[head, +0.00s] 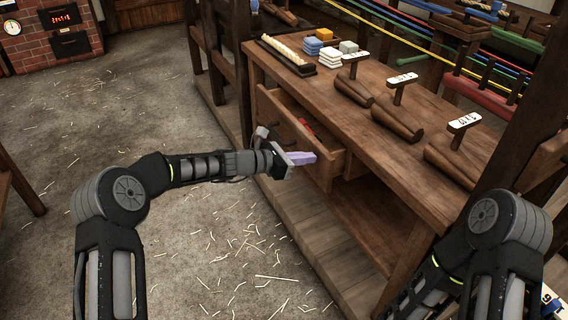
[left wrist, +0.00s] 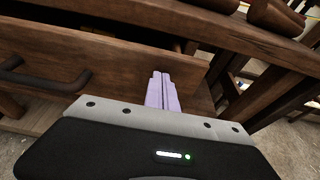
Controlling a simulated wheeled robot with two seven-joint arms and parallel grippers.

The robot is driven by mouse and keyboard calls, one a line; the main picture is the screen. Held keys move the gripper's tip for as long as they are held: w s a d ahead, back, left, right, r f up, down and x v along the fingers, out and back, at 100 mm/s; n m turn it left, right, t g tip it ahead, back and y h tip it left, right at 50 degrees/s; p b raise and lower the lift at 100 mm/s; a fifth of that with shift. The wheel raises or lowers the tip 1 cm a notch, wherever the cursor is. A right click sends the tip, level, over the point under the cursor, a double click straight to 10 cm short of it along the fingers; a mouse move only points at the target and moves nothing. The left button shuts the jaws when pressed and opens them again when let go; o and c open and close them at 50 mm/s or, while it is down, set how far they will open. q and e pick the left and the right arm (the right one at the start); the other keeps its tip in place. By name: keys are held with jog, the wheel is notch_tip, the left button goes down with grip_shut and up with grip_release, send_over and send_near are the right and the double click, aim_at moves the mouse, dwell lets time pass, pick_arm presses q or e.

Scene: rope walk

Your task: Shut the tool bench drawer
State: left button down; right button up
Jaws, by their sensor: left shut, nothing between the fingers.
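The tool bench (head: 400,135) is dark wood. Its drawer (head: 325,172) stands pulled out toward the aisle, with its inside partly visible from above and something red (head: 304,127) in it. My left gripper (head: 303,158), with lilac fingers, is shut and empty in front of the drawer front, toward its right end. In the left wrist view the fingers (left wrist: 162,88) point at the drawer front (left wrist: 110,58), right of its dark bar handle (left wrist: 45,76). I cannot tell whether they touch it. My right gripper is out of view; only its arm shows.
On the bench top are wooden cones with numbered tags (head: 396,118), stacked small blocks (head: 322,48) and a dark tray with a pale rope piece (head: 287,52). A low shelf (head: 345,215) lies beneath. The straw-strewn floor (head: 150,100) at left is mostly open.

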aim_at(326, 149)
pick_arm(q)
jog(key=w+d, duration=0.2)
jog(key=d, duration=0.1)
jog(key=w+d+p, duration=0.1)
jog(key=d, duration=0.1)
jog(key=shift+d, duration=0.1)
jog(key=shift+w+d, duration=0.15)
jog(key=shift+w, duration=0.05)
jog(key=shift+r, duration=0.15)
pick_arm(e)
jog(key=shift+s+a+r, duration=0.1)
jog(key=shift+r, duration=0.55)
pick_arm(q)
jog(key=shift+d+r, duration=0.1)
jog(key=shift+r, duration=0.05)
